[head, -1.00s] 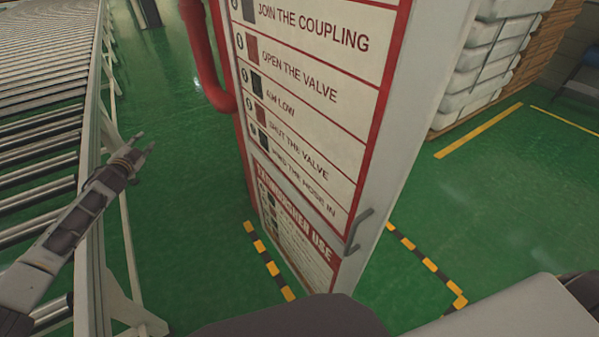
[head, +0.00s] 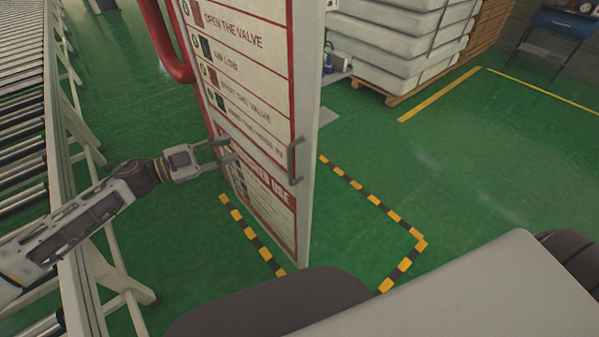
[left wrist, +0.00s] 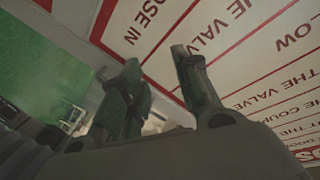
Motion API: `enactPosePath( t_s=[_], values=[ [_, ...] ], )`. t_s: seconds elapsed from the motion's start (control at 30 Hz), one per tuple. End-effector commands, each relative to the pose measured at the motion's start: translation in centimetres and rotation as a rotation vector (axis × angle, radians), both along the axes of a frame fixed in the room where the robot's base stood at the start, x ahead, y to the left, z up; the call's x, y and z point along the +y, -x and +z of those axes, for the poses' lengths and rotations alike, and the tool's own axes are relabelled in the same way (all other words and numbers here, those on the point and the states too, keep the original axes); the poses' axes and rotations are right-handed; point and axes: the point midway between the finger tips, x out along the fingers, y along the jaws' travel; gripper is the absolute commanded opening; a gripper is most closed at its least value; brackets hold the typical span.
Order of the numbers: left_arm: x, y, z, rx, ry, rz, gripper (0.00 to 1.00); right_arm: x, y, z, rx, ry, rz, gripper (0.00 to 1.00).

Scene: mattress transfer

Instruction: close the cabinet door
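The cabinet door (head: 255,110) stands upright and open in the head view, its white printed face with red lines turned to my left side. A grey handle (head: 294,160) sits near its right-hand edge. My left gripper (head: 232,151) is open and empty, its two fingers apart in front of the printed face, left of the handle. I cannot tell whether the fingertips touch the door. In the left wrist view the two dark fingers (left wrist: 157,60) are apart, with the printed panel (left wrist: 245,50) close beyond them. My right gripper is not in view. The cabinet's interior is hidden.
A roller conveyor (head: 25,130) with white legs runs along the left. A red pipe (head: 165,45) rises behind the door. Yellow-black floor tape (head: 375,200) marks the floor around the door. Stacked white sacks on a pallet (head: 400,45) stand at the back. Green floor is clear at right.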

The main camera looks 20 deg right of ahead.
Motion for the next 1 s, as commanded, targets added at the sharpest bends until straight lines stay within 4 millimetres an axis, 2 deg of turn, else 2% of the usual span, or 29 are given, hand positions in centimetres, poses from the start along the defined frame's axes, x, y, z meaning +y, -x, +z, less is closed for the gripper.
enactPosePath(
  t_s=[0.2, 0.5, 0.7, 1.0],
  values=[
    [-1.1, 4.0, 0.9, 0.144, 0.023, -0.146, 0.32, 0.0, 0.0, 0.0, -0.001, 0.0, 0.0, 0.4],
    [-0.8, 7.5, 1.1, 0.402, 0.013, -0.297, 0.32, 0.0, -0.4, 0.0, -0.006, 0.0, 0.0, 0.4],
    [-0.6, 8.4, 1.2, 0.549, 0.004, -0.331, 0.32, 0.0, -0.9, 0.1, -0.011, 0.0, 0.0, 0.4],
    [-0.6, 8.3, 1.2, 0.595, 0.002, -0.326, 0.32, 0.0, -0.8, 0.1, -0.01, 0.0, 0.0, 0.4]
  ],
)
